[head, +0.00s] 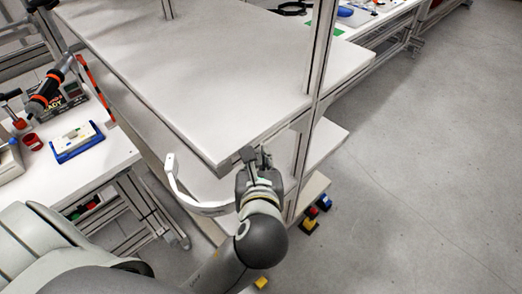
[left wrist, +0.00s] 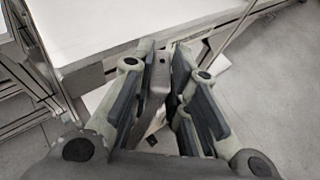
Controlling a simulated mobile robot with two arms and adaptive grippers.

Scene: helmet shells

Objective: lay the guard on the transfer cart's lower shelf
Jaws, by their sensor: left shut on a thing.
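The guard is a thin white curved band (head: 180,189) hanging beside the near edge of the transfer cart's upper shelf (head: 205,65). My left gripper (head: 256,157) is shut on one end of it, close to the shelf's near corner. In the left wrist view, the held end of the guard (left wrist: 158,78) stands between the two fingers. The lower shelf (head: 205,182) shows below the upper one, partly behind the guard and my arm. The guard appears above it; I cannot tell whether they touch. My right gripper is not in view.
A cart post (head: 319,50) rises right of the gripper. At left, a white bench (head: 110,155) holds a blue-edged tray (head: 76,141), a red cup (head: 33,141) and a black-and-orange tool (head: 46,92). Small coloured blocks (head: 313,212) sit by the cart's foot. Open floor lies right.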

